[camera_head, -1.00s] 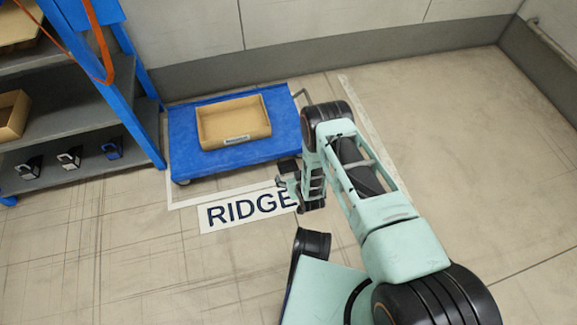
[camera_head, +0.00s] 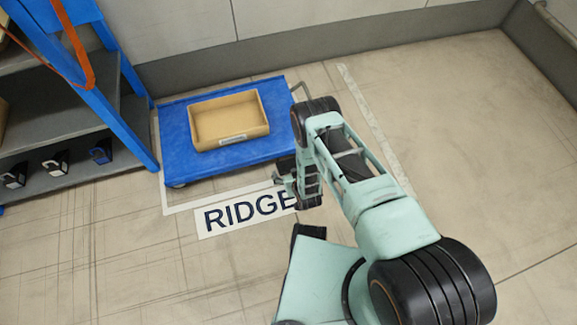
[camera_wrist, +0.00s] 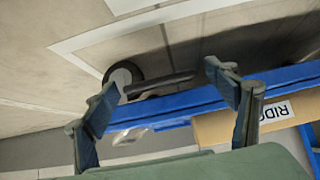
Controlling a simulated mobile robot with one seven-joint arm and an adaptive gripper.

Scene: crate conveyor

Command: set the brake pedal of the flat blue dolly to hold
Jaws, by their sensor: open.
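The flat blue dolly (camera_head: 174,148) stands by the wall in the head view, with an open cardboard box on its deck. In the wrist view its blue edge (camera_wrist: 180,105) runs behind my fingers. A dark bar (camera_wrist: 160,83), which looks like the brake pedal, sticks out beside a caster wheel (camera_wrist: 122,74) under that edge. My gripper (camera_wrist: 162,80) is open, with the bar showing between its fingertips; I cannot tell if they touch it. In the head view my gripper (camera_head: 279,179) is at the dolly's front right corner, where it hides the pedal. The pedal's setting cannot be told.
The cardboard box (camera_head: 200,137) lies on the dolly. A floor sign reading RIDGE (camera_head: 235,214) is in front, partly hidden by my arm. A blue-framed shelf (camera_head: 110,85) stands close on the left. The floor to the right is clear.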

